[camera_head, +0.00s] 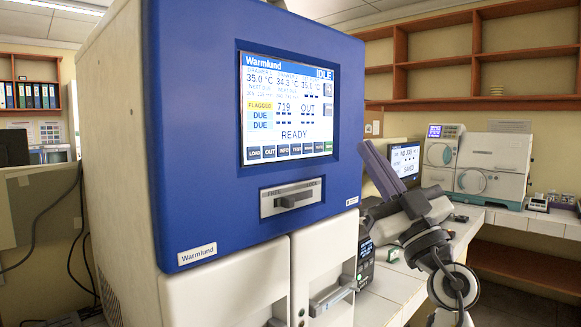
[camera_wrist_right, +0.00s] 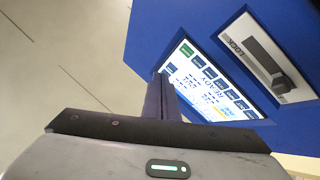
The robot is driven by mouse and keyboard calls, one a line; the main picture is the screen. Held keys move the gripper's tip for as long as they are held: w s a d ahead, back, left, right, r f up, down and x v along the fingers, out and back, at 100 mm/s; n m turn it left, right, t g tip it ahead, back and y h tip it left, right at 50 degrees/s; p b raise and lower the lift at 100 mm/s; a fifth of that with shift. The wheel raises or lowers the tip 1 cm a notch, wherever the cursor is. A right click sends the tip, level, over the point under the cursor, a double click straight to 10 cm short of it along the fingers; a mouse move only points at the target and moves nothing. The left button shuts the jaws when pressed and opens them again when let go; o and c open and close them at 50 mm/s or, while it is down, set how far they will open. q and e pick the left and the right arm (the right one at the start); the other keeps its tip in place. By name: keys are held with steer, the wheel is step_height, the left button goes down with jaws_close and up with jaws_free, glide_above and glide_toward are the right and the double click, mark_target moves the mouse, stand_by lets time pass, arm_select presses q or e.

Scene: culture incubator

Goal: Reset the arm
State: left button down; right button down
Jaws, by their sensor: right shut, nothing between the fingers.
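My right gripper (camera_head: 374,160) is raised in front of the right edge of the blue incubator front, beside the screen. Its fingers are shut with nothing between them. In the right wrist view my right gripper (camera_wrist_right: 160,95) points toward the screen (camera_wrist_right: 208,85), apart from it as far as I can tell. The incubator (camera_head: 345,185) has a lit screen (camera_head: 290,105) reading IDLE and READY. Below the screen is a slide lever (camera_head: 297,198) marked FREE and LOCK; it also shows in the right wrist view (camera_wrist_right: 265,58). My left gripper is not in view.
White doors with handles (camera_head: 331,300) sit below the blue front. A bench (camera_head: 490,215) at the right carries a white and teal instrument (camera_head: 491,168) and a small monitor (camera_head: 404,160). Wooden shelves (camera_head: 476,105) hang above. A dark device (camera_head: 365,265) stands beside the incubator.

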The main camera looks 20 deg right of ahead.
steer(key=s+a+f+m+g+h, duration=0.1)
steer(key=a+f+g, duration=0.15)
steer(key=f, duration=1.15)
steer(key=s+a+f+m+g+h, duration=0.1)
steer(key=a+f+m+g, duration=0.15)
steer(key=f, duration=1.05)
steer(key=s+a+f+m+g+h, duration=0.1)
steer(key=a+f+g, duration=0.15)
steer(key=f, duration=1.15)
steer(key=s+a+f+g+y, duration=0.1)
steer(key=s+a+f+g, duration=0.2)
steer(key=s+f, duration=0.4)
steer(key=s+a+f+n+g+y, duration=0.1)
steer(key=s+a+f+g, duration=0.3)
steer(key=s+f, duration=0.4)
steer(key=s+a+f+g+y, duration=0.1)
steer(key=s+a+f+g, duration=0.2)
steer(key=s+f, duration=0.5)
step_height(320, 180, down, 5)
steer(key=shift+s+a+n+y, duration=0.15)
steer(key=shift+a+n+y, duration=0.2)
steer(key=shift+a, duration=0.4)
steer(key=shift+g, duration=0.25)
